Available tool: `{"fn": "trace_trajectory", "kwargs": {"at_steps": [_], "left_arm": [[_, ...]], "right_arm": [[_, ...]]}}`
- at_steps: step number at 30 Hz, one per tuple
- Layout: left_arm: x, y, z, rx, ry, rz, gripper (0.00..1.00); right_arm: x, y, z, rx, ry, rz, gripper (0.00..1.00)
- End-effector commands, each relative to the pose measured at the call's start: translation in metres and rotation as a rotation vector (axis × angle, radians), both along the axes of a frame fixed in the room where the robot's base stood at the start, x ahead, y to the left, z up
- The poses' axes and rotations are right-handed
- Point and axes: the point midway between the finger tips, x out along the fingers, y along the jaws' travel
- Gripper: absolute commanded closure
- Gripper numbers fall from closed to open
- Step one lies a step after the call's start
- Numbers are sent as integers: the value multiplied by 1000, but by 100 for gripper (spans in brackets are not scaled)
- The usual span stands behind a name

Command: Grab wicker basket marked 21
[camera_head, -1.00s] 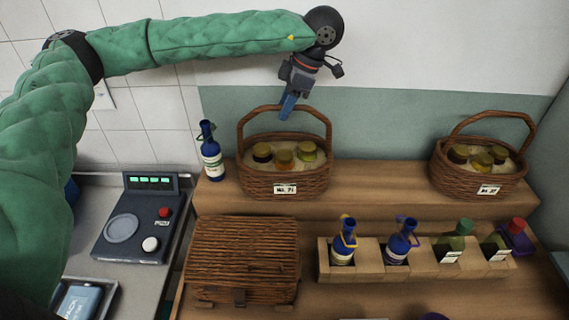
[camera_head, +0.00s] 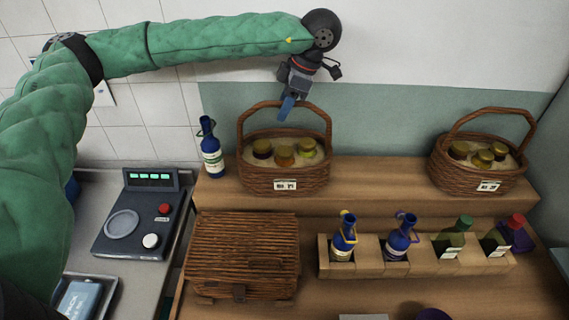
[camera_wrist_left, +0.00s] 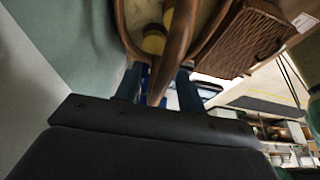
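A wicker basket (camera_head: 285,182) with a tall arched handle stands on the upper shelf and holds several lidded jars. Its white label is blurred but seems to read 21. A similar basket (camera_head: 478,180) stands at the right; its label is also hard to read. My left gripper (camera_head: 287,108) points down at the top of the first basket's handle. In the left wrist view, the two blue fingers (camera_wrist_left: 160,84) are apart, with the brown handle (camera_wrist_left: 176,48) passing between them. I cannot tell whether either finger touches it. My right gripper is not in view.
A blue bottle (camera_head: 211,150) stands just left of the basket. A closed wicker box (camera_head: 242,255) and a wooden bottle rack (camera_head: 370,262) sit on the lower level. A dark scale (camera_head: 140,220) is at the left. The shelf between the baskets is clear.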

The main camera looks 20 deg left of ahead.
Motion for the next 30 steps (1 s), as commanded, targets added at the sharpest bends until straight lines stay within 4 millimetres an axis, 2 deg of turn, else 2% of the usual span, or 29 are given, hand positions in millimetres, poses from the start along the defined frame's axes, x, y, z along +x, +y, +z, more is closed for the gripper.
{"fn": "trace_trajectory", "kwargs": {"at_steps": [12, 18, 30], "left_arm": [[0, 0, -1, 0, 0, 0, 62], [0, 0, -1, 0, 0, 0, 100], [0, 0, -1, 0, 0, 0, 100]], "right_arm": [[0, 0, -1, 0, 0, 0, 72], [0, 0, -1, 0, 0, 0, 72], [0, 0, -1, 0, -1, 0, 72]]}}
